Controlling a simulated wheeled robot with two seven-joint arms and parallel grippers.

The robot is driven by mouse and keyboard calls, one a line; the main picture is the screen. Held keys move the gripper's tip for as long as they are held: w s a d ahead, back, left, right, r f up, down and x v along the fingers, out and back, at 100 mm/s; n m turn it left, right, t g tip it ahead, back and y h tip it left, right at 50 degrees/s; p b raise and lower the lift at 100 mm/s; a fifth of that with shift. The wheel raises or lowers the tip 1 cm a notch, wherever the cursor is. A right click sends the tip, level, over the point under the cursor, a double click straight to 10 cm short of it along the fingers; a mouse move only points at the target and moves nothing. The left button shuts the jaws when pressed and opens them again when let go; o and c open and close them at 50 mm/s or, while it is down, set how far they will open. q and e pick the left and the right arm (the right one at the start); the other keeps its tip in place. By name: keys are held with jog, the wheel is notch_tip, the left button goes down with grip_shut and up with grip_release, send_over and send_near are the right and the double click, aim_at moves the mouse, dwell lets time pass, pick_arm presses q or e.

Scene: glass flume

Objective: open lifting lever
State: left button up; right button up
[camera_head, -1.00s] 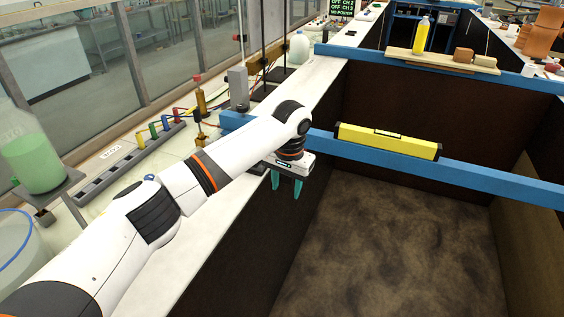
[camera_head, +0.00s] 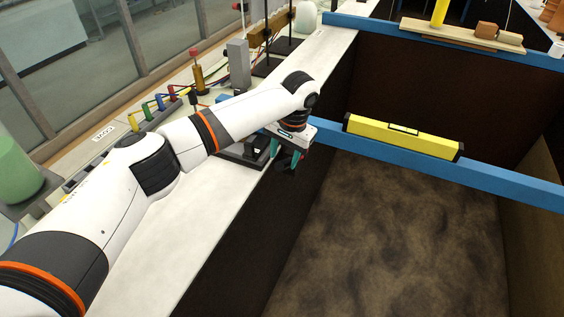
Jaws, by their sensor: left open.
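My left gripper (camera_head: 286,160) hangs at the inner edge of the white ledge, its two teal fingers pointing down and apart. A dark mechanism (camera_head: 243,154) sits on the ledge just left of the gripper, partly hidden by my left arm. A small black part (camera_head: 284,169) shows at the fingertips, beyond the ledge's edge; it may be the lifting lever. I cannot tell whether the fingers touch it. My right gripper is not in view.
A blue beam (camera_head: 500,181) spans the dark-walled flume, with a yellow spirit level (camera_head: 403,136) on it. A plank (camera_head: 462,36) with brown blocks lies on the far beam. The white ledge (camera_head: 180,225) is bare in front. The flume's middle is open.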

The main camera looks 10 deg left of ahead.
aim_at(283, 161)
pick_arm(q)
jog(key=f, duration=0.4)
jog(key=shift+w+a+f+p, duration=0.3)
jog(key=shift+a, duration=0.1)
jog(key=shift+f, duration=0.2)
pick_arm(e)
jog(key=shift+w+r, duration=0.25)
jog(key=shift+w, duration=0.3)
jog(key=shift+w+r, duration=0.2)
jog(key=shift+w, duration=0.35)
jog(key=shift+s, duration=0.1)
pick_arm(q)
jog(key=c, duration=0.3)
grip_shut()
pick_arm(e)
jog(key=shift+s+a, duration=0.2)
